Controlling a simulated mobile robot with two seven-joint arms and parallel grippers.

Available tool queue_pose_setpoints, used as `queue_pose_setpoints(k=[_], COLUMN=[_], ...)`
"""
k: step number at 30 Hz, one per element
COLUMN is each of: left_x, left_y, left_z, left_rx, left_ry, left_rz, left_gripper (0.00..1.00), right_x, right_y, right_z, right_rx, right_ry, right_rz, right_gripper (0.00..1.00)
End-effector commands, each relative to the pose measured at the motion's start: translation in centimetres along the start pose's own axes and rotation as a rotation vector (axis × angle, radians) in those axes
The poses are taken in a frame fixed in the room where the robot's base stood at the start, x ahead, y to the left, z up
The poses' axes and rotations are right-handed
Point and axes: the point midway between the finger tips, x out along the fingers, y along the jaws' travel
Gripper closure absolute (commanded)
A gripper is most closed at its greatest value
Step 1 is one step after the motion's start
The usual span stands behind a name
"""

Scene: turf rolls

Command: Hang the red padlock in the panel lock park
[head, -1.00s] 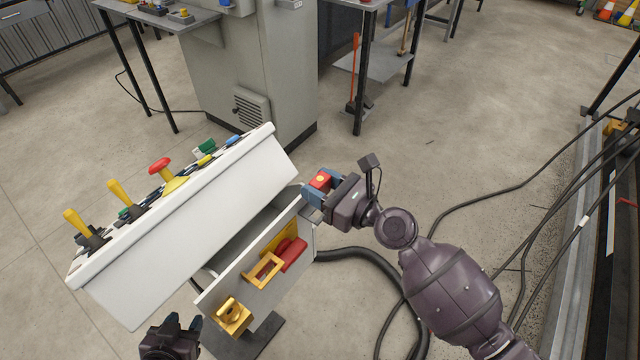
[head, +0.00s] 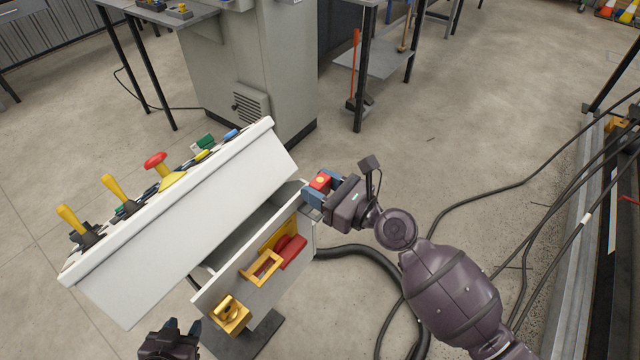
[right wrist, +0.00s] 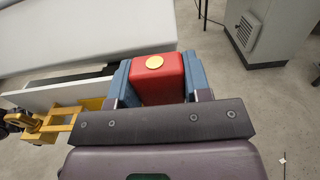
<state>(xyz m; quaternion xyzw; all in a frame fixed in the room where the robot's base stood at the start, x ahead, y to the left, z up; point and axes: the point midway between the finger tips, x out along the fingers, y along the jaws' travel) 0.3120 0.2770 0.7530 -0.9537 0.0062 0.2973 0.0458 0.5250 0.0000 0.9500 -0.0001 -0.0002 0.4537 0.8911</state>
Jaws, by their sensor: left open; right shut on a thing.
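My right gripper (head: 318,190) is shut on the red padlock (head: 321,180), beside the right end of the control console (head: 190,220). In the right wrist view the padlock (right wrist: 150,85) is a red block with a yellow disc, between two blue finger pads; no shackle can be made out. The console's lower front panel (head: 225,290) carries an orange-yellow open frame (head: 263,268), a red block (head: 291,252) on a yellow plate, and a yellow knob block (head: 230,314). I cannot tell which is the lock park. My left gripper (head: 184,326) is open and empty at the bottom edge.
Yellow levers (head: 113,187) and a red mushroom button (head: 155,160) stand up from the console top. A grey cabinet (head: 250,70) stands behind. A black hose (head: 360,252) and cables (head: 500,195) lie on the floor to the right.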

Motion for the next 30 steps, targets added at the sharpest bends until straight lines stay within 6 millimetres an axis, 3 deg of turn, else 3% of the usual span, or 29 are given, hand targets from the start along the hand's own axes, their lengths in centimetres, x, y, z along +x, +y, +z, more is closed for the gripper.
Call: queue_pose_setpoints(k=[30], left_x=[1.0], left_y=[0.2], left_z=[1.5], left_rx=[0.002], left_ry=[-0.013], left_rz=[0.004], left_gripper=[0.57], right_x=[0.0], right_y=[0.0], right_z=[-2.0], right_rx=[0.001], right_ry=[-0.001], right_rz=[0.0], right_gripper=[0.81])
